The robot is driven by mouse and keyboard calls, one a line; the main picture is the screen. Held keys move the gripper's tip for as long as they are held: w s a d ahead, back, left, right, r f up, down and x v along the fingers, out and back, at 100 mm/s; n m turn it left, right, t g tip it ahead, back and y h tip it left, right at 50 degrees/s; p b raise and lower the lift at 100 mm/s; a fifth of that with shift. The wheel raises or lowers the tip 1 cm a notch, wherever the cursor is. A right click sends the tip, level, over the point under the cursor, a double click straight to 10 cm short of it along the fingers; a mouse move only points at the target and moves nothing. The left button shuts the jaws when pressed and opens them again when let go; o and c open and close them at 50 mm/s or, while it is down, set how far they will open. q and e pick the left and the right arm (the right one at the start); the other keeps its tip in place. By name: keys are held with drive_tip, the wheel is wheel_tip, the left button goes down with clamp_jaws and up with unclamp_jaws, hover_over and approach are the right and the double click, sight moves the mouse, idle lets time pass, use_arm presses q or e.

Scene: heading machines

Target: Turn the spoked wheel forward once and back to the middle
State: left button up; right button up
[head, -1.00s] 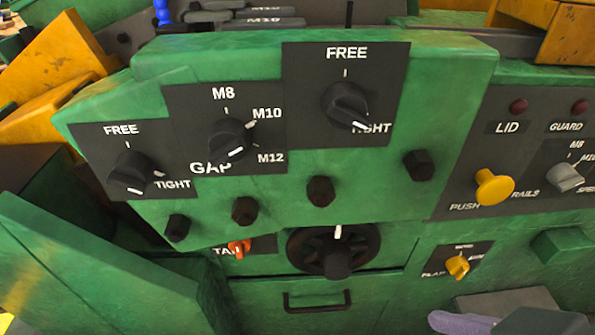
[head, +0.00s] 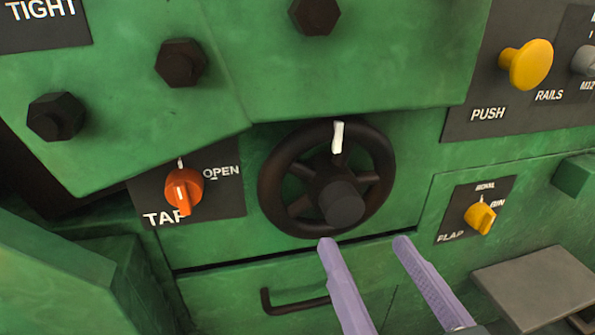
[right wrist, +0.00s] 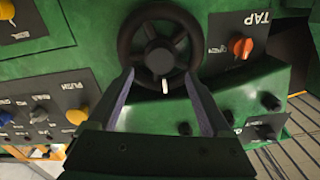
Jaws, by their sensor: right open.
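The black spoked wheel (head: 376,205) is mounted on the green machine front, with a round hub knob and a white mark at the top of its rim in the head view. In the right wrist view the wheel (right wrist: 126,40) appears upside down, its white mark toward my gripper. My right gripper (head: 362,243) is open, its two purple fingers apart just below the wheel's lower rim in the head view. In the right wrist view the open fingers (right wrist: 158,82) point at the wheel's two sides, with nothing between them gripped. I cannot tell whether they touch the rim. My left gripper is not in view.
An orange TAP knob (head: 184,191) is left of the wheel. A drawer handle (head: 290,304) is below it. A yellow flap knob (head: 480,218) and a yellow push button (head: 527,64) are at right. Black hex bolts (head: 181,63) stick out above.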

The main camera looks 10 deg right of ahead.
sight(346, 212)
drive_tip(key=w, duration=0.7)
drive_tip(key=shift+w+a+b, duration=0.2)
drive_tip(key=shift+w+b, duration=0.2)
clamp_jaws()
idle(0.5)
